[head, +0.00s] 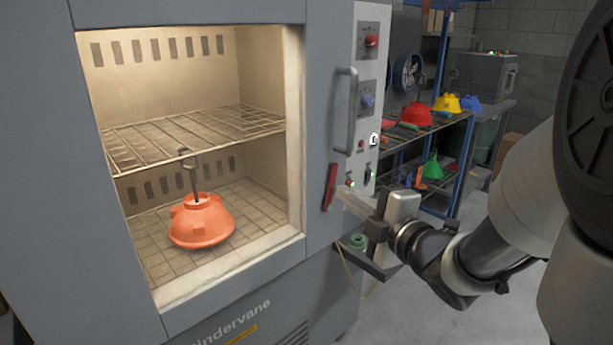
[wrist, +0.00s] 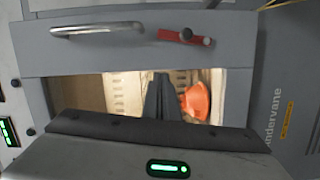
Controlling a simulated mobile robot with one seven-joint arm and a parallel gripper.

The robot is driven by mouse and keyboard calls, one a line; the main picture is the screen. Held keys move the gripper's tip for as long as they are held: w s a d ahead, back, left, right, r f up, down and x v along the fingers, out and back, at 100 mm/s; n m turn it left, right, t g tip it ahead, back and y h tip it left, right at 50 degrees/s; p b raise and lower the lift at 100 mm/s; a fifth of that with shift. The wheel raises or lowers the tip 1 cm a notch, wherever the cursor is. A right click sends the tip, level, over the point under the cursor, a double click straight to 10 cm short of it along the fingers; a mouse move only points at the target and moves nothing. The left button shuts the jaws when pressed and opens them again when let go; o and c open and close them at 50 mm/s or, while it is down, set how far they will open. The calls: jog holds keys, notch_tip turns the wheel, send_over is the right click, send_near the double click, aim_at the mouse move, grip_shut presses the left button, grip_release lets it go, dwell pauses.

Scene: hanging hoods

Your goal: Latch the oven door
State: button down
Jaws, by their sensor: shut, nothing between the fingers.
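The grey oven door (head: 318,120) has a large window and looks closed or nearly so; I cannot tell if a gap remains at its edge. A vertical metal handle (head: 347,110) is on its right side, and it also shows in the wrist view (wrist: 97,29). Below the handle is the red latch lever (head: 330,187), close to upright and slightly slanted; it shows in the wrist view (wrist: 200,39) with a dark pivot knob. My gripper (head: 343,194) is shut and empty, in front of the door near the lever. In the wrist view its fingers (wrist: 160,82) show apart from the lever.
Inside the oven, an orange hood (head: 202,222) stands below a wire rack (head: 190,138). A control panel (head: 368,85) with knobs stands right of the door. A small shelf (head: 378,264) juts out below my gripper. Shelving with coloured hoods (head: 416,114) stands behind right.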

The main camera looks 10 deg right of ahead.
jog(key=p+x, duration=0.3)
jog(key=x, duration=0.6)
jog(key=shift+w+a+f, duration=0.1)
jog(key=shift+w+f, duration=0.05)
jog(key=shift+w, duration=0.05)
jog(key=shift+w+d+f, duration=0.25)
jog(key=shift+w+d, duration=0.9)
jog(key=shift+w, duration=0.05)
jog(key=shift+w+d, duration=0.25)
jog(key=shift+d, duration=0.1)
